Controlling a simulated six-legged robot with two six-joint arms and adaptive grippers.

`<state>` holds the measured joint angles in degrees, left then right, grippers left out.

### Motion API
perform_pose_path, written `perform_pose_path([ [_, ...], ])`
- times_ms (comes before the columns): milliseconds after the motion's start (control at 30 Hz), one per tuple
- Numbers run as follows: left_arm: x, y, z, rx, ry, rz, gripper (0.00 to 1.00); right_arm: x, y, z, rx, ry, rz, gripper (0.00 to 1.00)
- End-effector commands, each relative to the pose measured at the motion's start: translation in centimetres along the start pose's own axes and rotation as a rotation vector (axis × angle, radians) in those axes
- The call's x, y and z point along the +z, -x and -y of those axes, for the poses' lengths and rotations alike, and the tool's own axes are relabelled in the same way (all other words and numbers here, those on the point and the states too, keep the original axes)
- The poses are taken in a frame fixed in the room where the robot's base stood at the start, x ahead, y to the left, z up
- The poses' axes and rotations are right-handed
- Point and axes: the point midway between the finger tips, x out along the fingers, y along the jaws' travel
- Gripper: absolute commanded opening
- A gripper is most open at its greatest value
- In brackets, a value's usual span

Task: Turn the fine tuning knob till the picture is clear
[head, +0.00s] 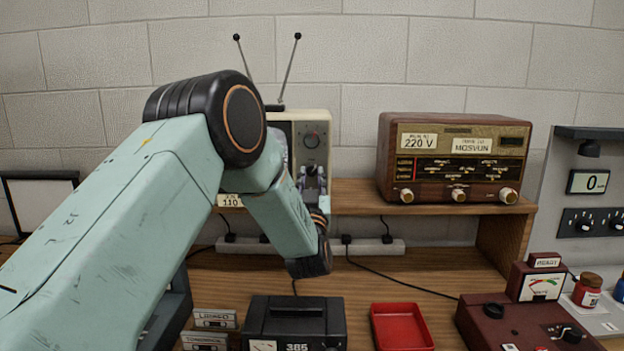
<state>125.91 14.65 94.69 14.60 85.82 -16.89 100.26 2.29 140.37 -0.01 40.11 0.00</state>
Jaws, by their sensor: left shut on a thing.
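The small cream television (322,122) with two rod antennas stands on the wooden shelf against the wall. Its grey control panel shows at the right of its front, with a round dark dial (311,141) near the top. My left arm crosses in front of the set and hides its screen, so I cannot see the picture. My left gripper (313,177) is at the lower part of the panel, below the dial, with its fingers shut on a small knob there. The knob itself is mostly hidden between the fingers. My right gripper is not in view.
A brown wooden radio (456,155) stands on the shelf to the right. A power strip (370,247) with plugs lies below the shelf. On the bench are a black device (294,319), a red tray (402,327), cassettes (215,319) and a dark red meter unit (525,318).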

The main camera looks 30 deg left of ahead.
Motion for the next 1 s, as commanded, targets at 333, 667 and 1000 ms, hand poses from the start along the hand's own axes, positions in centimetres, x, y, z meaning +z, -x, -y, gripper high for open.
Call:
perform_pose_path([
  [333, -0.1, -0.1, 0.1, 0.02, -0.045, 0.001, 0.0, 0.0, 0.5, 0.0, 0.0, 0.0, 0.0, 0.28],
  [667, -0.4, -0.2, 0.3, 0.127, -0.305, 0.0, 0.0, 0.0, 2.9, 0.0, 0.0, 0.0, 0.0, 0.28],
  [1000, -0.2, -0.1, 0.3, 0.144, -0.345, -0.004, 0.0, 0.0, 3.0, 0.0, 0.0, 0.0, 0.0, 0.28],
])
